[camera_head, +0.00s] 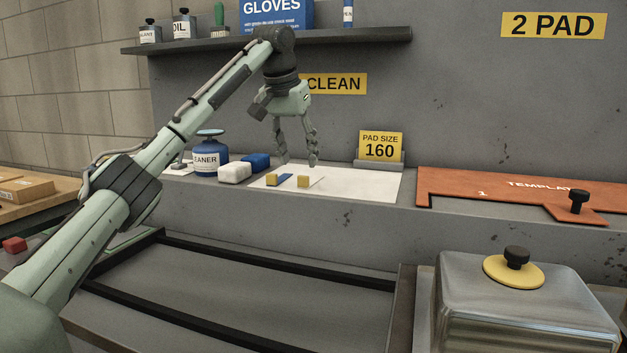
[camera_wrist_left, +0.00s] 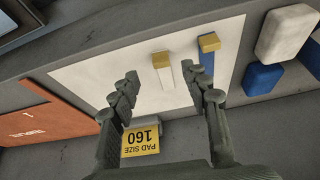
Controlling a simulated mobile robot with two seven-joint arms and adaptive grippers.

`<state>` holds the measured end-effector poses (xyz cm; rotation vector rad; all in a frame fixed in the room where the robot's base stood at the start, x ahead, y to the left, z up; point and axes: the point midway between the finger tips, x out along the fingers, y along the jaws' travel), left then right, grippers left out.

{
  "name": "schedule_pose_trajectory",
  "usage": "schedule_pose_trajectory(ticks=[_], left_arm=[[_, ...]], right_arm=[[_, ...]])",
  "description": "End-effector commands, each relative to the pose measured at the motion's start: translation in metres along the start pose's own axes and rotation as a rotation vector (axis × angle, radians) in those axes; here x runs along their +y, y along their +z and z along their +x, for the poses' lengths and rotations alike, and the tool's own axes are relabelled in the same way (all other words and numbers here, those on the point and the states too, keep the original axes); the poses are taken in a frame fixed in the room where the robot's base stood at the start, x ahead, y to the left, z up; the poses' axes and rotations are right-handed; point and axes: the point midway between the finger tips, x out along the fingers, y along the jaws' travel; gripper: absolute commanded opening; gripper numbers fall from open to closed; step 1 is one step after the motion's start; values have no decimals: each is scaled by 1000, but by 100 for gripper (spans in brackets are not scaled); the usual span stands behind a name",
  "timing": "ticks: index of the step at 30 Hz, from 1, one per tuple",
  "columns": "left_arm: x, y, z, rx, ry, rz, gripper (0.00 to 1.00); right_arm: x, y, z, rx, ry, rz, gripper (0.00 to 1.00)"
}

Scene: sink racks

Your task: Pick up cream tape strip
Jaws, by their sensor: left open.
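The cream tape strip (camera_head: 316,182) is a pale band with a yellow block at one end, lying on a white sheet (camera_head: 371,185). It also shows in the left wrist view (camera_wrist_left: 167,79). A blue strip (camera_head: 285,177) with its own yellow block lies beside it, and it shows in the left wrist view too (camera_wrist_left: 206,62). My left gripper (camera_head: 298,164) is open and empty, pointing down over the sheet near the strips. In the left wrist view its fingers stand apart on either side of the cream strip. My right gripper is not in view.
A white block (camera_head: 235,173), a blue block (camera_head: 257,161) and a blue cleaner container (camera_head: 206,158) stand left of the sheet. A yellow "PAD SIZE 160" sign (camera_head: 381,146) stands behind it. An orange template (camera_head: 480,189) lies right. A shelf (camera_head: 350,37) hangs above.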

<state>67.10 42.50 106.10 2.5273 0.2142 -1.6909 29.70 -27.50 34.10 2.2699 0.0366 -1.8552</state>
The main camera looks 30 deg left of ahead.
Motion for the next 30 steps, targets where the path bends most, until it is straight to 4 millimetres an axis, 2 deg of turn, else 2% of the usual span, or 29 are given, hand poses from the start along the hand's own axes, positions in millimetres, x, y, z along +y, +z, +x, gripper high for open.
schedule_pose_trajectory(ticks=[7, 12, 21, 30], left_arm=[[-2, -2, 32, -2, -1, -1, 47], [-1, -3, 56, -1, -1, 0, 47], [-1, -3, 61, 1, 1, 0, 47], [-1, -3, 60, 1, 1, 0, 9]], right_arm=[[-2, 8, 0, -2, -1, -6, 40], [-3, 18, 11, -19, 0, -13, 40], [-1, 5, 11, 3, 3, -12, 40], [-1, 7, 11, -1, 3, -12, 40]])
